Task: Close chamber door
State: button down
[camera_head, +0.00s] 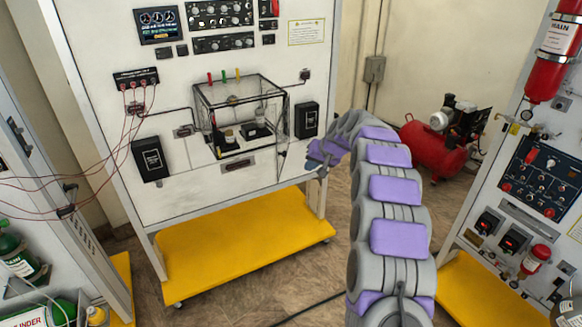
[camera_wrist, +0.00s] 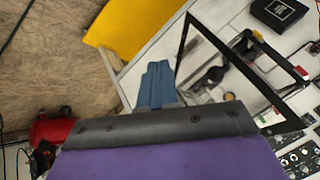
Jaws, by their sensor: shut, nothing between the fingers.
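The clear chamber (camera_head: 235,122) with black edges is mounted on the white panel, with small items inside. Its door (camera_head: 284,140) is a clear, dark-framed pane that stands swung out from the chamber's right side, seen nearly edge-on. The door's black frame (camera_wrist: 245,68) crosses the wrist view, right of my fingers. My gripper (camera_head: 318,170) is just right of the door in the head view, partly hidden by my arm. In the wrist view its blue fingers (camera_wrist: 157,85) are together and empty, close to the frame; I cannot tell whether they touch it.
A black box (camera_head: 307,120) is on the panel right of the chamber. A yellow base (camera_head: 240,240) lies below. A red compressor (camera_head: 435,148) stands at the back right. Another panel with a red cylinder (camera_head: 553,55) is at the right. Floor is open between the panels.

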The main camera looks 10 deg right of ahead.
jog(key=w+a+f, duration=0.6)
jog(key=a+f, duration=0.1)
jog(key=shift+a+f+b, duration=0.3)
jog(key=shift+a+f, duration=0.1)
dwell(0.4)
